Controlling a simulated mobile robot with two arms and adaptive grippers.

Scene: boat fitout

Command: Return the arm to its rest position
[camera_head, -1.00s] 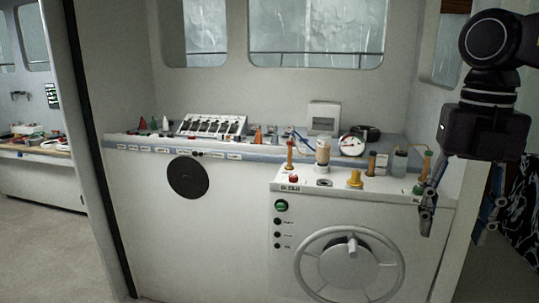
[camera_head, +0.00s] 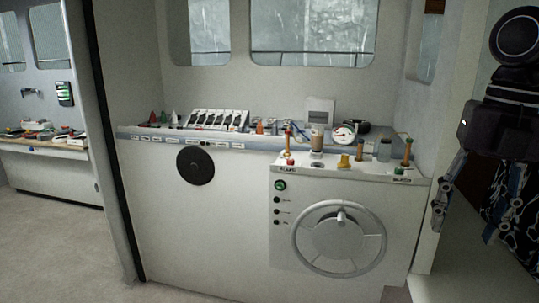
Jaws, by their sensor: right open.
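My right arm comes in at the right edge of the head view. Its black gripper (camera_head: 468,212) hangs pointing down, to the right of the white console (camera_head: 235,235). Its two fingers are spread apart, with nothing between them. The gripper is clear of the console and touches nothing that I can see. My left gripper is not in view.
The console carries a handwheel (camera_head: 338,238), a black round disc (camera_head: 195,166), a switch panel (camera_head: 217,119), a gauge (camera_head: 343,134) and several small upright parts. A doorway post (camera_head: 112,150) stands at left. Grey floor (camera_head: 60,250) is open at left.

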